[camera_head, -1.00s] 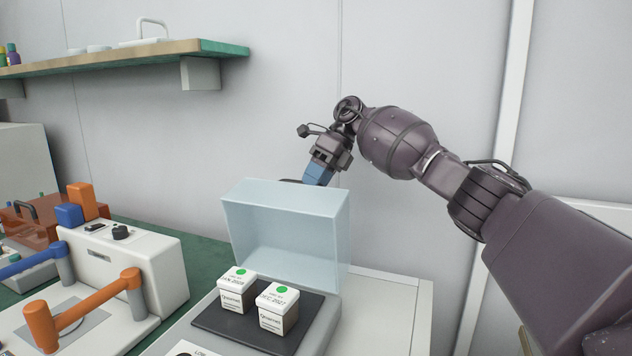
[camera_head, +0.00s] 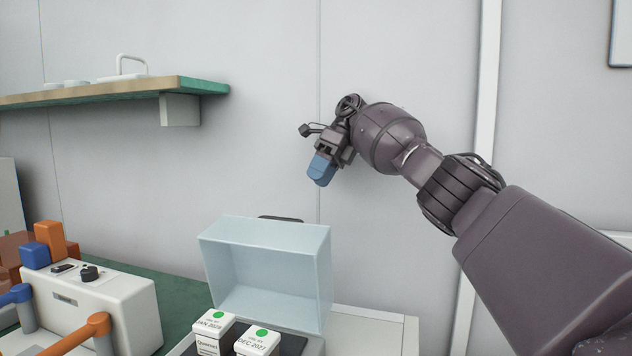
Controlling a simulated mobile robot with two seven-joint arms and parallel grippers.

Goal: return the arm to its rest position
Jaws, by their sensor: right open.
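My right arm comes in from the right edge and reaches up and left in front of the wall. Its gripper (camera_head: 322,170), with blue fingers, points down and to the left in the air above the clear box lid. It is open and I see nothing held in it. The fingers overlap from this angle, so the gap between them does not show. My left gripper is not in view.
A clear light-blue lid (camera_head: 265,268) stands raised behind two white boxes, one (camera_head: 212,334) left of the other (camera_head: 257,343). A white device (camera_head: 115,305) with orange and blue handles is at left. A shelf (camera_head: 110,96) juts from the wall. Wall space around the gripper is free.

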